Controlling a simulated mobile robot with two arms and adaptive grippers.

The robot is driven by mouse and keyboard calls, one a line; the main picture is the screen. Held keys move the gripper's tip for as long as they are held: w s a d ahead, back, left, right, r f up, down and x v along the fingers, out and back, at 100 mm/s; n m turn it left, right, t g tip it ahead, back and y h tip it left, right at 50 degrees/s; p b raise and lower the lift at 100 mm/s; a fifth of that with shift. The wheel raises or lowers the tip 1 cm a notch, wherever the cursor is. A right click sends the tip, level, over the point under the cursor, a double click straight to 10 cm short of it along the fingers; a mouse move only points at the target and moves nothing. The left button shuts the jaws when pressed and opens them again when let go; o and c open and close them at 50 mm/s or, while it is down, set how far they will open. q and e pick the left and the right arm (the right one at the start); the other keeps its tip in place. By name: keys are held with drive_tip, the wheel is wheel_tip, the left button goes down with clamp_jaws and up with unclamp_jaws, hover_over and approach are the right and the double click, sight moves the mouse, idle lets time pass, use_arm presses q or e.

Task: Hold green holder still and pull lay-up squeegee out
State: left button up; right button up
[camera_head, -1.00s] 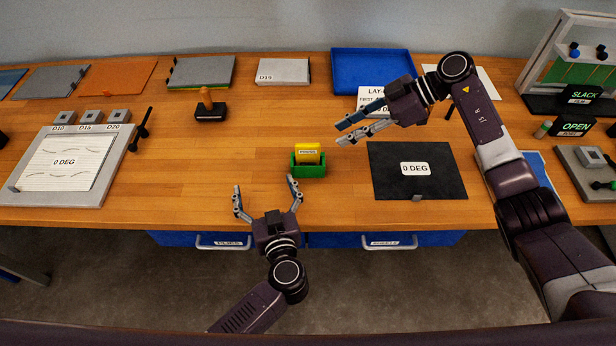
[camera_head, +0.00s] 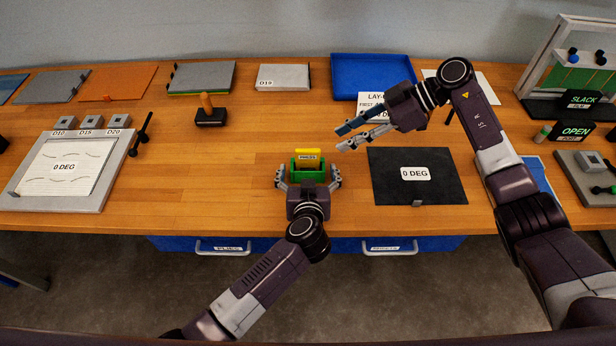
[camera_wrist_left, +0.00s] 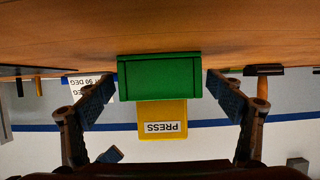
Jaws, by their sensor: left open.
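The green holder (camera_head: 308,172) stands on the wooden bench with the yellow lay-up squeegee (camera_head: 308,155) upright in it. In the left wrist view the holder (camera_wrist_left: 160,77) is centred and the squeegee (camera_wrist_left: 162,119), labelled PRESS, sticks out of it. My left gripper (camera_head: 308,176) is open, with one finger on each side of the holder; the left wrist view shows a gap between each finger and the holder. My right gripper (camera_head: 342,138) is above the bench to the right of the holder, its two fingers apart and nothing between them.
A black mat marked 0 DEG (camera_head: 440,182) lies right of the holder. A stamp with a wooden handle (camera_head: 208,112) stands to the back left. A blue tray (camera_head: 345,75) is at the back. The bench left of the holder is clear.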

use_arm(q)
drive_tip(key=shift+w+f, duration=0.25)
drive_tip(key=shift+w, duration=0.4)
drive_tip(key=c, duration=1.3)
